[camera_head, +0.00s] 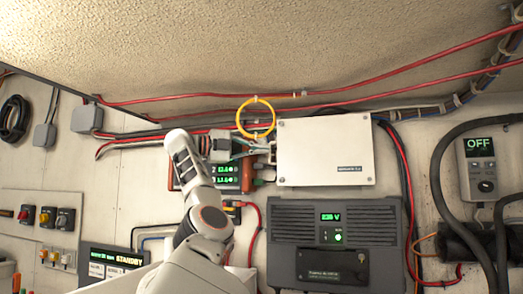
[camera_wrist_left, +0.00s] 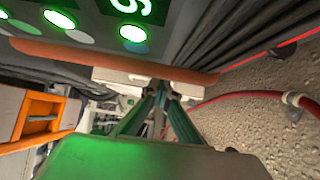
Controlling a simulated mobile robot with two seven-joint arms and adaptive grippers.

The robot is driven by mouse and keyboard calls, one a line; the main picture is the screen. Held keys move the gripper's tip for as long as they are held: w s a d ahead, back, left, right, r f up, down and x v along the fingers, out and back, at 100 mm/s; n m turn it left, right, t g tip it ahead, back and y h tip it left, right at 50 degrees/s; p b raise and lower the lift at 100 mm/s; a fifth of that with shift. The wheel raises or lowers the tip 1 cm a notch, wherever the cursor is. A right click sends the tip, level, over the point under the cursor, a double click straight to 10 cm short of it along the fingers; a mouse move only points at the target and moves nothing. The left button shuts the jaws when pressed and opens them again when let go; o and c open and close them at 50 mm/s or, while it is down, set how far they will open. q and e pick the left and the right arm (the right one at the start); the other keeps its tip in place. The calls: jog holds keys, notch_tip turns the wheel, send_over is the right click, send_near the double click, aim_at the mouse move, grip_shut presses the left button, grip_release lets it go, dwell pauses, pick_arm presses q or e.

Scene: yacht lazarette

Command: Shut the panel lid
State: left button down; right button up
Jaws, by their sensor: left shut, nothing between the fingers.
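The panel lid (camera_head: 325,150) is a cream rectangular cover with a small dark label at its lower right, facing me on the wall in the head view. I cannot tell whether a gap is left behind it. My left gripper (camera_head: 268,149) is at the left edge of the lid, its fingers closed together and empty. Whether they touch the lid is unclear. In the left wrist view the closed fingers (camera_wrist_left: 162,92) point at pale blocks below an orange-rimmed unit; the lid cannot be made out there. My right gripper is not in view.
An orange display unit (camera_head: 228,177) sits behind my left wrist. A yellow ring (camera_head: 256,118) hangs just above the gripper. A dark grey inverter (camera_head: 336,245) is below the lid. Red cables (camera_head: 400,88) run above, and thick black hoses (camera_head: 445,185) hang at right.

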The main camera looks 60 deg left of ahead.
pick_arm(q)
jog(key=shift+w, duration=0.3)
dwell(0.4)
jog(key=s+a, duration=0.2)
jog(key=s, duration=1)
jog(key=shift+s, duration=0.2)
jog(key=shift+a, duration=0.1)
